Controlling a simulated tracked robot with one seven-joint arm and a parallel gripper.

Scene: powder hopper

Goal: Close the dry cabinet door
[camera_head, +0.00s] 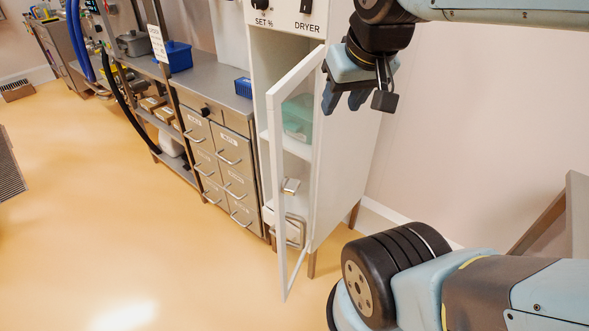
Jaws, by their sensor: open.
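The dry cabinet (346,160) is a tall white unit on legs, with a dial, a switch and the labels "SET %" and "DRYER" at its top. Its white-framed door (275,160) with a clear pane stands open, swung out toward the camera. A small handle (290,186) shows at the door's lower middle. My gripper (344,100) is open and empty, at upper right, in front of the cabinet's right side in the picture. It appears to the right of the door's upper part; I cannot tell whether it touches the door frame.
Inside the cabinet are a green container (298,118) and a clear box (292,230). A steel drawer unit (222,150) stands left of the cabinet, with a blue bin (174,56) on the bench. The tan floor (120,220) in front is clear. A grey table edge (577,215) is at right.

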